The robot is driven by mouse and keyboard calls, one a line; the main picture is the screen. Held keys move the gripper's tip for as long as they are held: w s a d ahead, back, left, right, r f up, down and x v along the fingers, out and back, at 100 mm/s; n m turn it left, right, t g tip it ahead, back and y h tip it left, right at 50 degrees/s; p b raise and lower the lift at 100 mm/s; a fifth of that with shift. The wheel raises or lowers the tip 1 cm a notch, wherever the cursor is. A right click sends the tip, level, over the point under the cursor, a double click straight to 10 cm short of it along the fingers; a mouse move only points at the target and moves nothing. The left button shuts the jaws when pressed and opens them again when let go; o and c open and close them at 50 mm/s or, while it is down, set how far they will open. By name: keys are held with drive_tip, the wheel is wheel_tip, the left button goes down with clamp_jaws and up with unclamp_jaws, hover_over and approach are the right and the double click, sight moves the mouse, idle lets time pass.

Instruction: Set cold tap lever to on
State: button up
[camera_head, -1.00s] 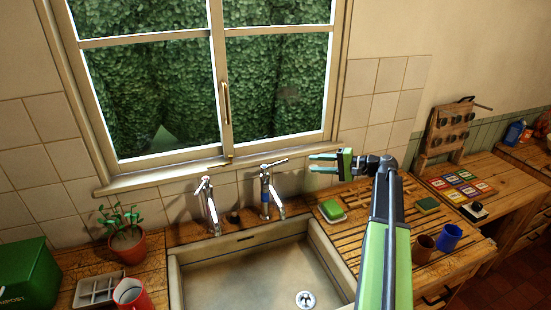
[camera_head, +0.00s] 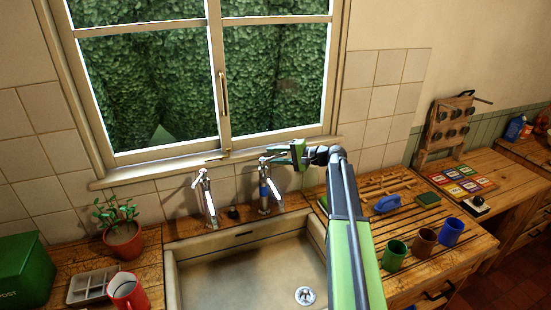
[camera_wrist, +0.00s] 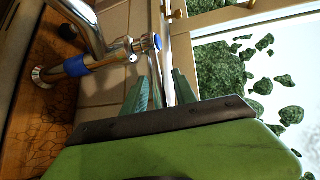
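The cold tap (camera_head: 264,192) is the right-hand chrome tap behind the sink, with a blue band around its body. It also shows in the wrist view (camera_wrist: 88,66), with a blue cap at its top. My gripper (camera_head: 276,149) is at the height of the tap's top, at its lever (camera_head: 267,159), which the fingers partly hide. In the wrist view, my gripper (camera_wrist: 160,92) has its two green fingers apart. A pale bar runs between them; I cannot tell whether it is the lever or the window frame behind, nor whether a finger touches the lever.
A second chrome tap (camera_head: 206,200) stands to the left. The sink (camera_head: 240,280) lies below. The window sill (camera_head: 150,175) and frame are close behind the taps. Several mugs, including a green one (camera_head: 394,254), and a blue object (camera_head: 388,204) lie on the right counter.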

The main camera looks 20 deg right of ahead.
drive_tip(key=shift+w+a, duration=0.15)
clamp_jaws()
idle(1.4)
